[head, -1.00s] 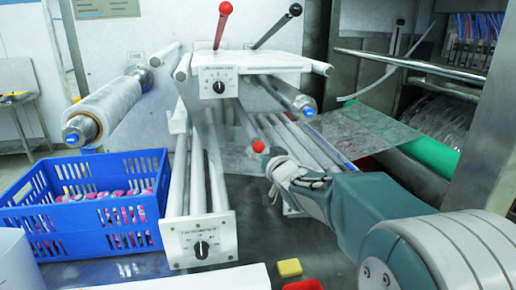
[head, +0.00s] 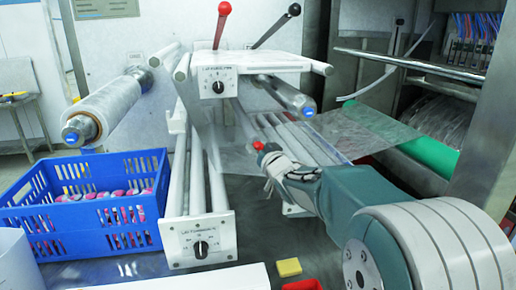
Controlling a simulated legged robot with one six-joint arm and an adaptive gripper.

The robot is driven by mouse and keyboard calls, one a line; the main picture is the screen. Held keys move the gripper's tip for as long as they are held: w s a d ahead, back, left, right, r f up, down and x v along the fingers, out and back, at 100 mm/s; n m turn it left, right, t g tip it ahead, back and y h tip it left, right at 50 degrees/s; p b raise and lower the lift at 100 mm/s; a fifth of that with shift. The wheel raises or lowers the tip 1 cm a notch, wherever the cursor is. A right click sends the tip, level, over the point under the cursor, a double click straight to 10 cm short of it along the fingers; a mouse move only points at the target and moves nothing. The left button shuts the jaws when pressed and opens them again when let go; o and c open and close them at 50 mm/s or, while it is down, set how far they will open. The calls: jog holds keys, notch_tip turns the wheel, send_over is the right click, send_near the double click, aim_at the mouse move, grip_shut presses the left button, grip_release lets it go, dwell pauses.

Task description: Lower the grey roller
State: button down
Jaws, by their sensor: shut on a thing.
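A white machine frame holds several grey rollers, and I cannot tell which one the task means. One grey roller (head: 285,93) with a blue end sits under the top plate. Other grey rollers (head: 298,138) lie lower, behind my gripper, with clear film by them. A small red ball knob (head: 258,145) shows just at the tip of my gripper (head: 268,163). My gripper is shut on this red knob's lever, whose shaft is mostly hidden by the fingers. My forearm reaches in from the lower right.
A blue crate (head: 100,238) of small packs stands at the left. Two levers, red-topped (head: 224,8) and black-topped (head: 294,10), rise above the machine. A dial panel (head: 199,241) juts forward. A yellow block (head: 289,267) and a red item (head: 302,285) lie in front.

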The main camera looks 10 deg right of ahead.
notch_tip(320, 180, down, 22)
dwell(0.3)
jog(key=shift+c, duration=1.3)
grip_release()
